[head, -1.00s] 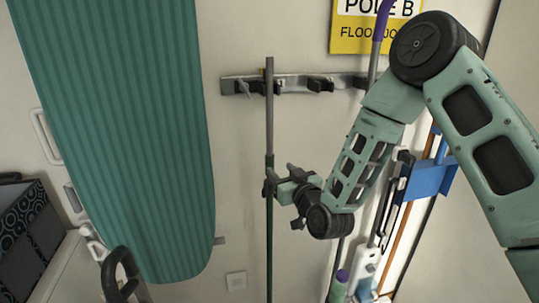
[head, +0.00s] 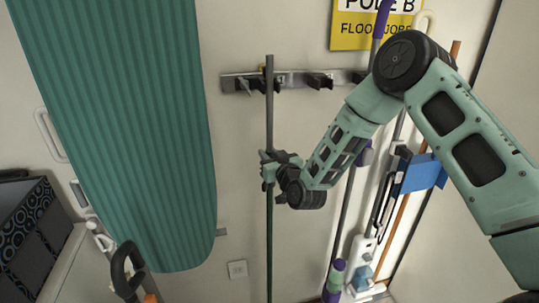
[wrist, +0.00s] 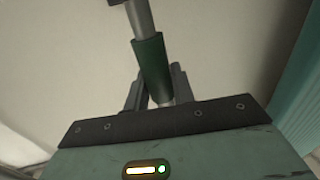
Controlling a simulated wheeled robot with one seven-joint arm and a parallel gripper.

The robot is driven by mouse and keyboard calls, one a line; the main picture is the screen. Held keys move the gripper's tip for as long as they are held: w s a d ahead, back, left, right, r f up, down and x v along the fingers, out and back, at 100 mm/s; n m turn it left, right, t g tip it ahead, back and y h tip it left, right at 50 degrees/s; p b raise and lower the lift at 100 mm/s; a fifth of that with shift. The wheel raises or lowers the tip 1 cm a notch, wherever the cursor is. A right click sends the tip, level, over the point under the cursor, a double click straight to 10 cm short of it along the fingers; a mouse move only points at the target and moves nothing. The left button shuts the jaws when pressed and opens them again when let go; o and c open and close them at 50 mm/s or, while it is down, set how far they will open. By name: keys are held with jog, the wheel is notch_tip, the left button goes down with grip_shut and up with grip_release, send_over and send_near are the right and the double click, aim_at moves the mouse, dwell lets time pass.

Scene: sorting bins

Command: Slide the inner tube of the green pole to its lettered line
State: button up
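The green pole (head: 269,228) stands upright against the wall, with a thin grey inner tube (head: 269,110) rising from it. My gripper (head: 268,166) is at the pole, about where grey meets green, and hides that joint in the head view. In the wrist view, a dark green sleeve (wrist: 150,68) sits around grey tube. My two dark fingers (wrist: 158,88) lie on either side of the pole there. A narrow gap seems to show beside the right finger, so I cannot tell whether they press on it. No lettered line is readable on the pole.
A wall rack (head: 293,80) with dark clips runs behind the tube's upper part. A teal ironing board (head: 120,140) hangs at left. Other poles and a blue-headed tool (head: 423,173) stand at right, near a yellow sign (head: 352,37).

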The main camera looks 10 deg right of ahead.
aim_at(271, 144)
grip_shut()
jog(key=shift+r, duration=2.05)
jog(key=o, duration=0.9)
grip_release()
jog(key=shift+c, duration=0.2)
